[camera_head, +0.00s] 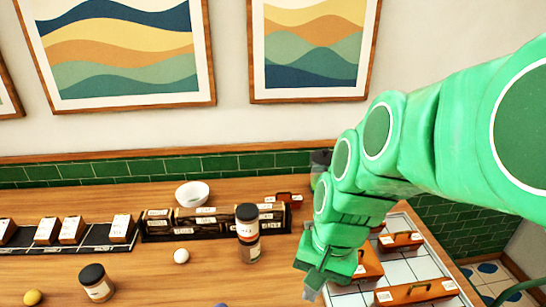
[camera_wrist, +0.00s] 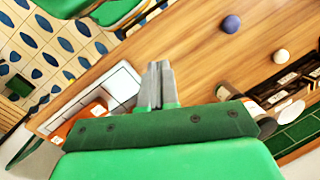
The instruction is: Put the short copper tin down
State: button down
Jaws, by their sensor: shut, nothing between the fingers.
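My gripper (camera_head: 312,288) hangs over the wooden counter, at the left edge of a white tiled tray. In the wrist view my gripper (camera_wrist: 158,82) has its grey fingers together with nothing between them. I cannot make out a short copper tin for certain in either view. An orange box also shows left of the fingers in the wrist view (camera_wrist: 88,112).
A dark-lidded jar (camera_head: 248,235) stands left of my gripper, near a white ball (camera_head: 181,256). Another jar (camera_head: 96,284) and a yellow ball (camera_head: 32,297) are farther left. Dark racks of labelled boxes (camera_head: 190,236) and a white bowl (camera_head: 192,194) line the back. A purple ball (camera_wrist: 231,24) lies on open counter.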

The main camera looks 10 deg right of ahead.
jog(key=w+a+m+t+y, duration=0.15)
jog(key=w+m, duration=0.35)
jog(key=w, duration=0.5)
jog(key=m+t+y, duration=0.2)
jog(key=m+t, duration=0.4)
jog(key=m, duration=1.3)
send_near(292, 196)
jog(key=f, duration=0.4)
jog(key=shift+w+a+f, duration=0.15)
jog(key=shift+a, duration=0.1)
jog(key=shift+w+a, duration=0.8)
jog(key=shift+w, duration=0.2)
jog(key=shift+w+a, duration=0.35)
jog(key=shift+w, duration=0.15)
